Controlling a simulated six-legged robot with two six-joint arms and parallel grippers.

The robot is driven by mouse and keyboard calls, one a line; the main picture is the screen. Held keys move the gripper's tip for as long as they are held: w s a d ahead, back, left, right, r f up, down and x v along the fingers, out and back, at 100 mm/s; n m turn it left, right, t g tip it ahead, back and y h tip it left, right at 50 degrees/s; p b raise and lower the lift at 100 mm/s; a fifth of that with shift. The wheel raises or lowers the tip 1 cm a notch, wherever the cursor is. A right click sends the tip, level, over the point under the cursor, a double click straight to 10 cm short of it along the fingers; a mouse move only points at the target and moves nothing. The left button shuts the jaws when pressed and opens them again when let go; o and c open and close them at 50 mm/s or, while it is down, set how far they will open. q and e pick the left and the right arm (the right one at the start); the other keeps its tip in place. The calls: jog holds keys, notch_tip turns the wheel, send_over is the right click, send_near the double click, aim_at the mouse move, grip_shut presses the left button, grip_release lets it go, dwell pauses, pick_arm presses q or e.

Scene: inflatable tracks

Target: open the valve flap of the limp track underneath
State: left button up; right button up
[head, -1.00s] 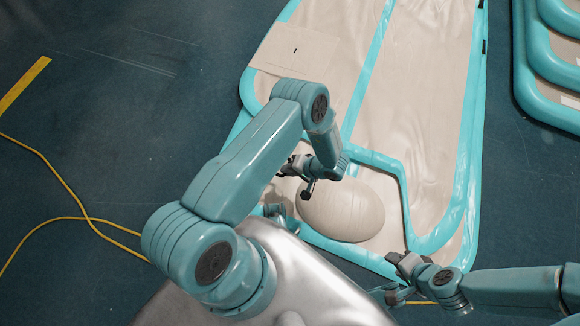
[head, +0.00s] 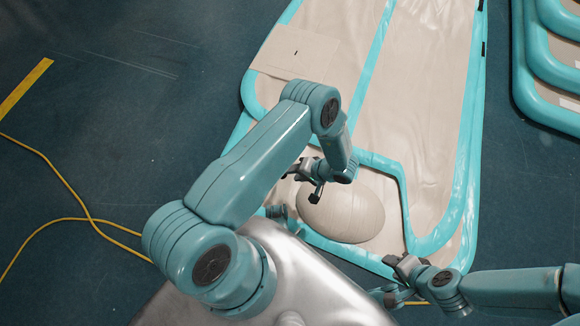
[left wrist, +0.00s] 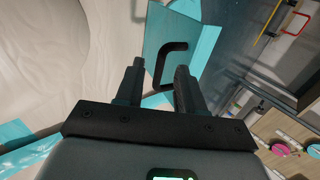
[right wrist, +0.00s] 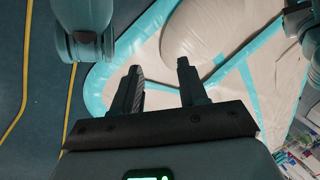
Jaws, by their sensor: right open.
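The limp track (head: 425,110) is a beige sheet with teal edges, lying on the floor under both grippers. A smooth beige dome (head: 340,213) bulges at its near end. My left gripper (head: 301,183) is open over the dome's left side. In the left wrist view, a teal panel (left wrist: 205,38) with a dark loop handle (left wrist: 172,48) lies beyond the left fingertips (left wrist: 160,68); I cannot tell whether it is the valve flap or touches the fingers. My right gripper (head: 389,274) is open and empty at the track's near right edge; its fingers (right wrist: 160,67) show too.
A beige square patch (head: 295,52) lies on the track's upper left. Stacked teal-edged tracks (head: 540,85) stand at the right.

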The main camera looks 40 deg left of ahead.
pick_arm(q)
jog(key=p+v, duration=0.3)
jog(key=v, duration=0.9)
jog(key=shift+w+d+r+p, duration=0.15)
jog(key=shift+r+p, duration=0.05)
jog(key=shift+p, duration=0.2)
pick_arm(e)
jog(key=shift+g, duration=0.3)
jog(key=r, duration=0.1)
jog(key=s+r, duration=0.1)
jog(key=r, duration=0.2)
jog(key=shift+s+a+r, duration=0.15)
jog(key=shift+s+a, duration=0.25)
pick_arm(q)
jog(key=w+a+r+m+t, duration=0.2)
jog(key=a+r+t, duration=0.2)
jog(key=a, duration=0.7)
jog(key=s+d+r+h, duration=0.2)
jog(key=s+d+h, duration=1)
jog(key=s+d, duration=0.35)
notch_tip(320, 180, up, 31)
jog(key=d+g+p, duration=0.1)
jog(key=p, duration=3)
jog(key=shift+f, duration=0.15)
pick_arm(e)
notch_tip(320, 180, up, 31)
jog(key=shift+s+a+n, duration=0.3)
jog(key=shift+s+a, duration=0.1)
jog(key=shift+s, duration=0.05)
